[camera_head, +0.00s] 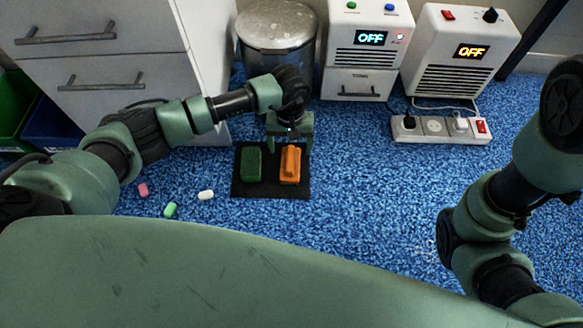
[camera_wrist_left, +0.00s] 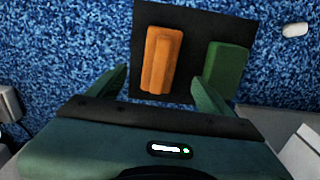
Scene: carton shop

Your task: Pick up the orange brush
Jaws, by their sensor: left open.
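The orange brush (camera_head: 290,166) lies on the right part of a black mat (camera_head: 270,190) on the blue carpet. A green block-shaped thing (camera_head: 251,164) lies on the mat to its left. My left gripper (camera_head: 289,146) is open and points down at the far edge of the mat, near the far end of the brush. In the left wrist view, the orange brush (camera_wrist_left: 161,60) lies ahead of the left gripper (camera_wrist_left: 159,82), between the lines of its two fingers, and nothing is held. The green thing (camera_wrist_left: 226,66) is beside the right finger there. My right gripper is out of view.
Pink (camera_head: 143,190), green (camera_head: 170,210) and white (camera_head: 206,195) small pieces lie on the carpet left of the mat. A metal bin (camera_head: 277,40), drawer cabinet (camera_head: 110,50), two white machines reading OFF and a power strip (camera_head: 440,130) stand behind. Carpet right of the mat is clear.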

